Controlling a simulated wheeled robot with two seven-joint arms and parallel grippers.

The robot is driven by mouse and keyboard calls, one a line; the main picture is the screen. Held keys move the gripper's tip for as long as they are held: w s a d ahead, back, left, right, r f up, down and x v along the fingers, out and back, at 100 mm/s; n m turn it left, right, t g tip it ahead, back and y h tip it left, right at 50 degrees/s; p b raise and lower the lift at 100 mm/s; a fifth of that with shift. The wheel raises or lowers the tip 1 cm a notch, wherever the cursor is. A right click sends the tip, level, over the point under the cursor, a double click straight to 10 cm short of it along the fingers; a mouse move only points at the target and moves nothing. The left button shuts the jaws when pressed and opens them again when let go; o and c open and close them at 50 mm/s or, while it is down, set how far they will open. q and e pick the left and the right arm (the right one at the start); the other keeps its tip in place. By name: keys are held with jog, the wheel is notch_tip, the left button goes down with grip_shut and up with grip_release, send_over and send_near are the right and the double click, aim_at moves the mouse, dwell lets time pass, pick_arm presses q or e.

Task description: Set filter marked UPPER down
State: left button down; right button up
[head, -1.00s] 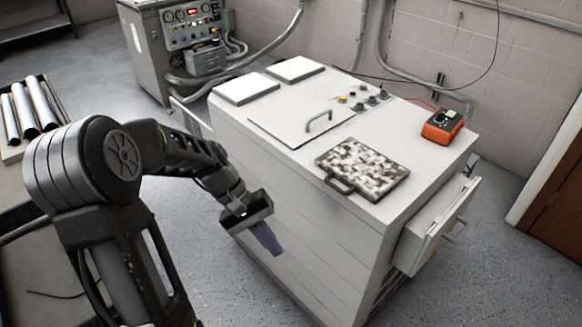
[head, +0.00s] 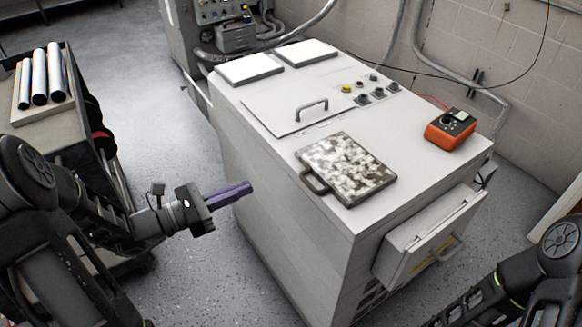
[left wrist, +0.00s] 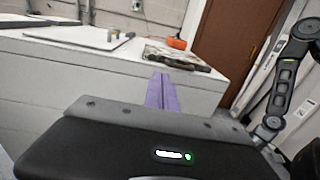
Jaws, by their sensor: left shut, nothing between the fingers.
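A mottled grey-and-white filter panel (head: 346,168) with a dark frame and a handle lies flat on top of the white cabinet (head: 290,215), near its front edge. It also shows in the left wrist view (left wrist: 178,57). Two plain white panels, one left (head: 250,69) and one right (head: 306,53), lie at the cabinet's back. I can read no UPPER mark on any of them. My left gripper (head: 250,187), with purple fingers, is shut and empty, left of the cabinet and apart from the mottled filter. My right arm shows at the lower right, its gripper out of view.
An orange meter (head: 450,130) sits at the cabinet's right. A lid with a handle (head: 305,104) and several knobs (head: 362,98) are on its top. A flap (head: 430,237) sticks out from its right side. A cart with metal tubes (head: 40,77) stands at the left.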

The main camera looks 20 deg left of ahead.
aim_at(306, 163)
pick_arm(q)
jog(key=p+x, duration=0.1)
jog(key=x, duration=1.3)
jog(key=shift+s, duration=0.1)
jog(key=shift+b+x, duration=0.45)
jog(key=shift+x, duration=1.1)
